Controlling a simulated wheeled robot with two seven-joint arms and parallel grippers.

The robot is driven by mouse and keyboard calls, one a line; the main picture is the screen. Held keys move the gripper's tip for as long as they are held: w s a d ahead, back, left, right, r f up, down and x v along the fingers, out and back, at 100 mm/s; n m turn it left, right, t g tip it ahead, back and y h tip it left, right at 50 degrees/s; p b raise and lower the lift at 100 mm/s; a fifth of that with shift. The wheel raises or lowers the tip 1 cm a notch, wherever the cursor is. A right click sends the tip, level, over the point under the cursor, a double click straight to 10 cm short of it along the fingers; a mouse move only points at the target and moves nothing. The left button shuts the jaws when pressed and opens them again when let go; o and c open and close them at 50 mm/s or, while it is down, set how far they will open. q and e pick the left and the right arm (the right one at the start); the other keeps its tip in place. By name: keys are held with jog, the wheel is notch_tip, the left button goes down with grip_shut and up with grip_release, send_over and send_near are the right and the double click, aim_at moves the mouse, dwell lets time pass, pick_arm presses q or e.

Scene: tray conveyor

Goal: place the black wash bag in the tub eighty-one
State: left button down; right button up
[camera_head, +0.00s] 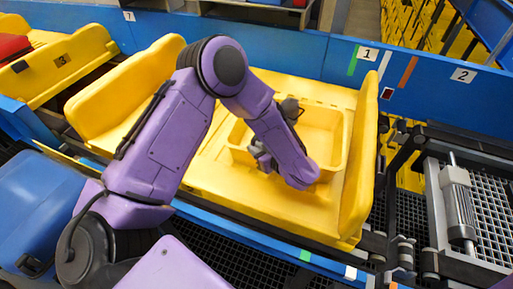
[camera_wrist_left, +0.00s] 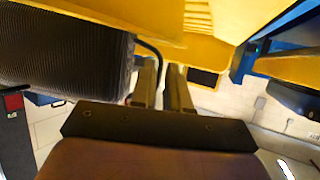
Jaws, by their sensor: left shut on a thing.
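A yellow tub (camera_head: 346,138) sits in the yellow tray (camera_head: 364,150) at the middle of the head view; no number can be read on it. My left gripper (camera_head: 262,158) is low at the tub's near left part, partly hidden by my purple arm. In the left wrist view its fingers (camera_wrist_left: 163,78) are close together, shut on a thin dark strap or handle. A black ribbed body (camera_wrist_left: 65,55), which looks like the black wash bag, hangs beside them. The bag is hidden in the head view. My right gripper is not in view.
Blue rails run behind and in front of the tray. A second yellow tray (camera_head: 60,62) with a red thing (camera_head: 12,46) stands at the left. A blue case (camera_head: 45,200) is at the lower left. Roller machinery (camera_head: 459,205) is at the right.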

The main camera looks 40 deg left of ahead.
pick_arm(q)
jog(key=shift+f, duration=0.1)
jog(key=c, duration=1.1)
grip_release()
